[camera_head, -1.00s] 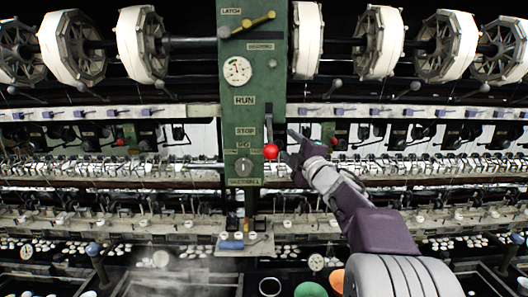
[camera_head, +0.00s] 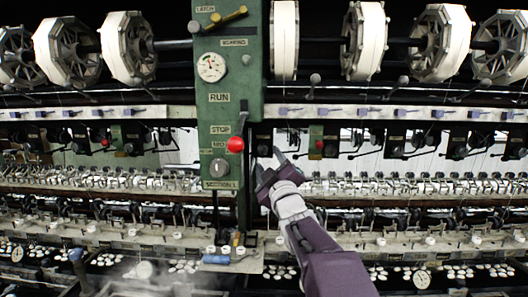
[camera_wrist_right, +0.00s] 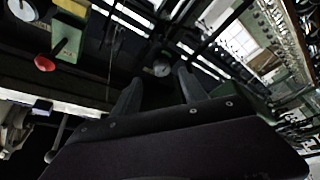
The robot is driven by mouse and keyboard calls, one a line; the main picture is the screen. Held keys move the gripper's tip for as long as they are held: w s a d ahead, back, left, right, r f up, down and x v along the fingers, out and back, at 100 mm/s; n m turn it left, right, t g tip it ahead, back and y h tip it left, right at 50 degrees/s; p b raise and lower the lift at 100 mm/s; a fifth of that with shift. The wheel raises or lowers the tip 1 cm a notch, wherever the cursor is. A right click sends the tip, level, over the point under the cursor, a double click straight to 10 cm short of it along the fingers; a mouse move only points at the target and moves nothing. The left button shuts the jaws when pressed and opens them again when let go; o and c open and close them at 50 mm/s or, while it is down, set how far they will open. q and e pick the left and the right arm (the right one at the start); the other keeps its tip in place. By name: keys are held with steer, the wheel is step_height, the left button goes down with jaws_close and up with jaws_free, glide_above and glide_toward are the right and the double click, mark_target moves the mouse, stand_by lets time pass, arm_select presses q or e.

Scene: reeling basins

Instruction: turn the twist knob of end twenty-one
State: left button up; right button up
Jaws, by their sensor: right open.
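My right gripper (camera_head: 267,160) reaches up in front of the machine, just right of the green column. Its two fingers are apart with nothing between them; they also show in the right wrist view (camera_wrist_right: 158,78). A dark round knob (camera_wrist_right: 162,67) shows beyond the fingertips there, apart from them. Along the machine's dark band, small round knobs such as one at the right (camera_head: 397,151) hang in a row. No end number is readable, so I cannot tell which belongs to end twenty-one. My left gripper is out of view.
The green column (camera_head: 228,90) carries a gauge, RUN and STOP labels, a grey round knob (camera_head: 218,169) and a red ball lever (camera_head: 236,145) close left of my gripper. A red knob (camera_wrist_right: 45,63) shows at upper left in the wrist view. White reels line the top.

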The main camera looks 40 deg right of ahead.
mark_target(263, 151)
steer(key=x, duration=0.2)
steer(key=p+x, duration=0.1)
steer(key=x, duration=0.2)
steer(key=shift+w+a, duration=0.1)
steer(key=shift+w, duration=0.3)
steer(key=shift+s, duration=0.1)
jaws_close()
steer(key=shift+f+m+b, duration=0.3)
steer(key=shift+m+b, duration=0.1)
steer(key=shift+b, duration=0.55)
steer(key=shift+r, duration=0.3)
jaws_free()
